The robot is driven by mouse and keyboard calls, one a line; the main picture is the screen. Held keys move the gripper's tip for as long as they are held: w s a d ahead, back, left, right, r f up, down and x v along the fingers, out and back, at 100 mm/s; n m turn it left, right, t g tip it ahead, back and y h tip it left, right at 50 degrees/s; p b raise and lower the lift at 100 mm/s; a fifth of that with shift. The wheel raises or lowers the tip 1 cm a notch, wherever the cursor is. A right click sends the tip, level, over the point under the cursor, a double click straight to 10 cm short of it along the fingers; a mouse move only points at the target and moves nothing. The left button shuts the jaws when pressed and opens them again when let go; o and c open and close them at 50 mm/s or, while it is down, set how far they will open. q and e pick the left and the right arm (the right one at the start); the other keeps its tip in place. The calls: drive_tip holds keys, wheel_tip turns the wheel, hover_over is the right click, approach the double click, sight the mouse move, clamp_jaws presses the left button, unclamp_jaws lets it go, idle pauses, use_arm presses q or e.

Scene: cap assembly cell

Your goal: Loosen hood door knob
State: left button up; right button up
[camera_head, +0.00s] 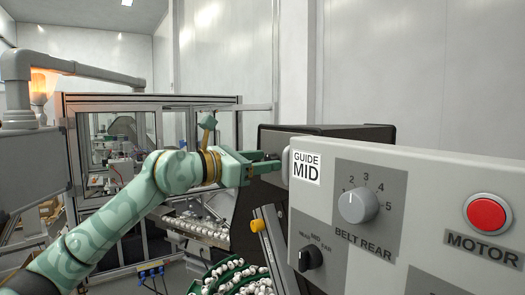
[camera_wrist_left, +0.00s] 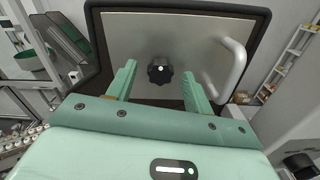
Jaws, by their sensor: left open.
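The hood door knob (camera_wrist_left: 160,72) is a black lobed knob with a pale centre, on a grey metal door panel (camera_wrist_left: 140,30) with a dark surround. It shows in the left wrist view and appears between the fingertips of my left gripper (camera_wrist_left: 158,75). The fingers are open, one on each side of the knob, with gaps between them and it. Whether the fingertips reach the knob's depth I cannot tell. In the head view my left gripper (camera_head: 268,162) is by the dark hood (camera_head: 330,132); the knob is hidden there. My right gripper is out of view.
A white bar handle (camera_wrist_left: 234,70) stands on the door right of the knob. A control panel (camera_head: 420,190) with dials and a red button (camera_head: 487,213) fills the head view's right side. A framed glass enclosure (camera_head: 85,104) stands behind my left arm.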

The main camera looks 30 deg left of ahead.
use_arm(q)
drive_tip(key=shift+w+d, duration=0.2)
drive_tip(key=shift+w, duration=0.05)
drive_tip(key=c, duration=1)
